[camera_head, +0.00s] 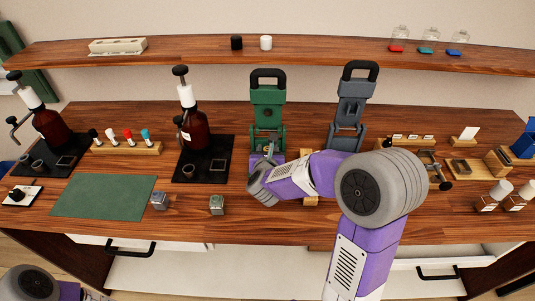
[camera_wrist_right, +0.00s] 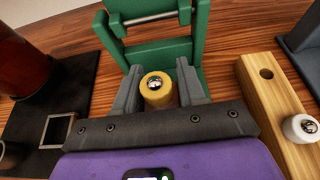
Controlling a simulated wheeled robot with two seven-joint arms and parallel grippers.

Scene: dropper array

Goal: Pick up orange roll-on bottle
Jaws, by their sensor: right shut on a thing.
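The orange roll-on bottle (camera_wrist_right: 157,92) shows in the right wrist view as a yellow-orange ring with a shiny metal ball on top. My right gripper (camera_wrist_right: 160,88) is shut on it, with one grey finger on each side. The bottle's lower part is hidden by the gripper. In the head view my right gripper (camera_head: 268,156) is in front of the green press (camera_head: 268,98), and the bottle cannot be made out there. My left gripper is out of view; only part of my left arm shows at the bottom left.
A wooden rack (camera_wrist_right: 268,100) with an empty hole and a white-topped roll-on bottle (camera_wrist_right: 301,128) is right of the gripper. The green press frame (camera_wrist_right: 160,52) is close ahead. A brown pump bottle (camera_head: 195,130) on a black tray (camera_head: 190,175) stands left. A grey press (camera_head: 350,105) stands right.

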